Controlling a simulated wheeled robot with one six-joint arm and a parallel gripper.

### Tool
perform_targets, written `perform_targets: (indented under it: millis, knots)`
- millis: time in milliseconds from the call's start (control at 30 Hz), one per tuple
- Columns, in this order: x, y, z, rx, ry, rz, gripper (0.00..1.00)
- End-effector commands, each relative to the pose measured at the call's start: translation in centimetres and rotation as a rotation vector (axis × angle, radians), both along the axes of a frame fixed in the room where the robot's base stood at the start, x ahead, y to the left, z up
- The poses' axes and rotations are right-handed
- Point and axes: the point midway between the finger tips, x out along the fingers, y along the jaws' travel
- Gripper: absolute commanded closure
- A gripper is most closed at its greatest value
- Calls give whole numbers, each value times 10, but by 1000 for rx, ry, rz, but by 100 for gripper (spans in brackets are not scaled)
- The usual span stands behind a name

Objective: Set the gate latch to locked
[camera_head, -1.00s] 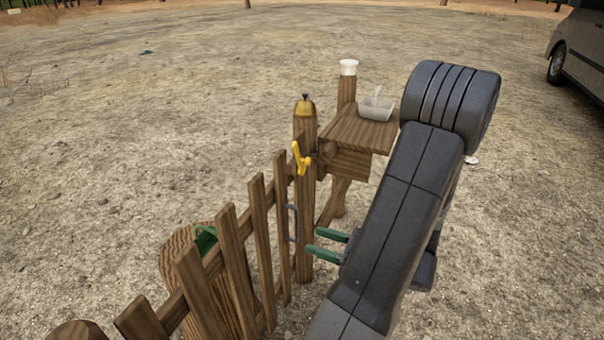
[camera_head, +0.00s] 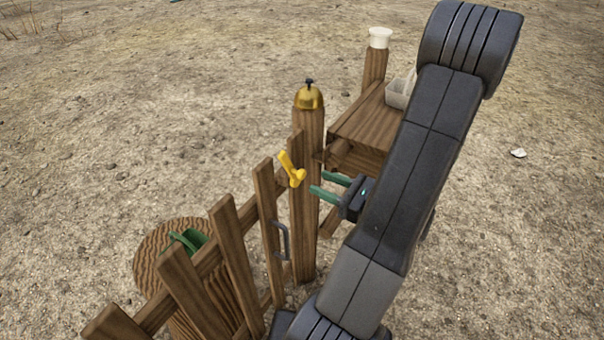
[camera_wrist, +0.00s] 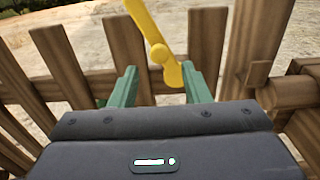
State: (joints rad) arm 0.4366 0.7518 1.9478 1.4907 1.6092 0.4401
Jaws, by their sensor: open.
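The yellow gate latch (camera_head: 292,170) is mounted near the top of the wooden gate (camera_head: 232,255), close to the gate post (camera_head: 306,215). Its lever leans up and to the left from its pivot. My gripper (camera_head: 319,184) is open and empty, just right of the latch in the head view, with green fingers pointing at it. In the wrist view the latch (camera_wrist: 158,45) stands ahead of my gripper (camera_wrist: 158,80); its lower end shows between the fingers, nearer the right one. I cannot tell whether a finger touches it.
A brass bell (camera_head: 309,97) tops the gate post. A wooden shelf (camera_head: 362,128) with a pale container (camera_head: 399,94) is to its right, behind my arm. A grey handle (camera_head: 281,240) is below the latch. A green object (camera_head: 188,240) lies on a round wooden top (camera_head: 150,250).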

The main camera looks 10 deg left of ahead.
Motion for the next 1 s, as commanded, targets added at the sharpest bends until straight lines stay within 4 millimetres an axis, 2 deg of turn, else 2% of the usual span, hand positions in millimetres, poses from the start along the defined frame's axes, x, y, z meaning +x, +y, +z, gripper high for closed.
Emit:
perform_targets:
  millis: [200, 400, 600, 867, 1000]
  knots:
    - [11, 34, 0, -1, 0, 4, 57]
    - [20, 55, 0, -1, 0, 2, 57]
    - [23, 64, 0, -1, 0, 0, 57]
    - [23, 65, 0, -1, 0, 0, 57]
    - [23, 65, 0, -1, 0, 0, 81]
